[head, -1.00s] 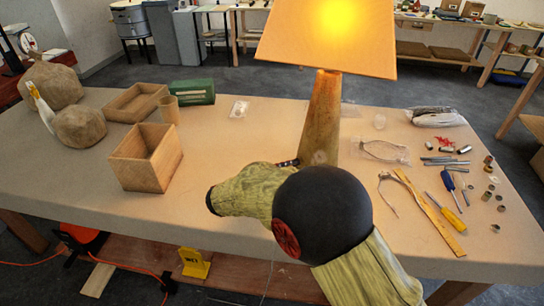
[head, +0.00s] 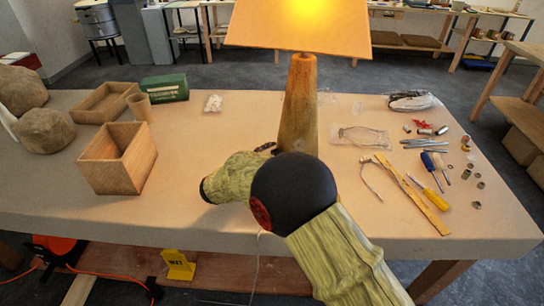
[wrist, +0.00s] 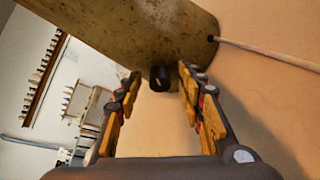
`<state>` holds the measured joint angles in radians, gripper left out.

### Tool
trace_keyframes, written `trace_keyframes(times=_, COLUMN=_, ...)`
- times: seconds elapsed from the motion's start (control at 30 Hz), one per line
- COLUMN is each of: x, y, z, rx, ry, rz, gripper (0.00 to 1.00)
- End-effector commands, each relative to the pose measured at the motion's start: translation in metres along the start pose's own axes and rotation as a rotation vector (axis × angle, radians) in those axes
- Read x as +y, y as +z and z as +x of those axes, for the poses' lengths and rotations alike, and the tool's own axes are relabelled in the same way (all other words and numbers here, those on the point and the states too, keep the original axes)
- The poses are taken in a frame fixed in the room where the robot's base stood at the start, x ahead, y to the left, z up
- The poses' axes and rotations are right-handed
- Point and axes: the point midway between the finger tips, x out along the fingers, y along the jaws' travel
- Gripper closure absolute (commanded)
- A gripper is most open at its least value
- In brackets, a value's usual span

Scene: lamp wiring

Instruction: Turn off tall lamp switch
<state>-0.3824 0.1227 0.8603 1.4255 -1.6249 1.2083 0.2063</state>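The tall lamp (head: 300,105) stands on the table with its orange shade lit. In the wrist view its tapered, worn base (wrist: 130,35) fills the top. A small dark knob, the lamp switch (wrist: 159,78), sticks out of the base. My gripper (wrist: 158,72) is open, its two fingers on either side of the switch with gaps showing. I cannot tell how far the fingertips are from the base.
A pale cord (wrist: 265,53) leaves the lamp base at the right in the wrist view. A wooden box (head: 118,160) stands left of my arm. Screwdrivers (head: 432,172), a yellow ruler (head: 425,207) and small metal parts lie to the right. The front left of the table is clear.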

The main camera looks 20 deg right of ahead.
Motion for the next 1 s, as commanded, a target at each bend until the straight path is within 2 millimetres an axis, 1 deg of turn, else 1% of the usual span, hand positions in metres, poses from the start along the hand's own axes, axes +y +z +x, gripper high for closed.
trace_keyframes(times=0.13, x=0.0002, y=0.0001, z=-0.0002, rx=0.000, ry=0.000, rz=0.000, gripper=0.62)
trace_keyframes(times=0.8, x=-0.0002, y=0.0001, z=-0.0004, rx=0.000, ry=-0.001, rz=0.000, gripper=1.00)
trace_keyframes(times=1.0, x=-0.0002, y=0.0002, z=-0.0004, rx=0.000, ry=-0.002, rz=-0.003, gripper=1.00)
